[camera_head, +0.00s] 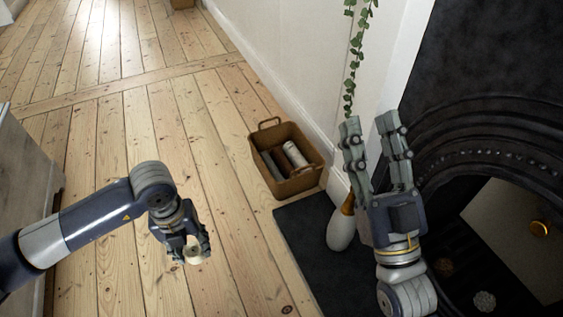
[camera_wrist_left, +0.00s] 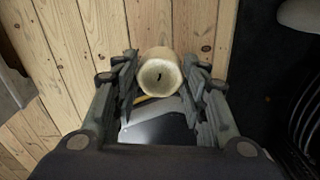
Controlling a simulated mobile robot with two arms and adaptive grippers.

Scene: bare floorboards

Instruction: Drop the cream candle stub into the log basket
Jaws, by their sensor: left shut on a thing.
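The cream candle stub (camera_wrist_left: 159,76) is between the fingers of my left gripper (camera_head: 194,248), its wick end facing the wrist camera. The left gripper is shut on it and holds it above the floorboards; in the head view only a small part of the candle (camera_head: 192,257) shows. The brown log basket (camera_head: 297,182) stands on the floor against the white wall, up and to the right of the left gripper in the head view. It holds several logs (camera_head: 294,154). My right gripper (camera_head: 371,125) is open and empty, raised to the right of the basket.
A dark hearth slab (camera_head: 305,226) lies just in front of the basket, with a white bottle-like object (camera_head: 342,229) on it, partly behind my right gripper. A black fireplace (camera_head: 490,120) fills the right side. A grey cabinet (camera_head: 22,175) stands at left. The floorboards between are clear.

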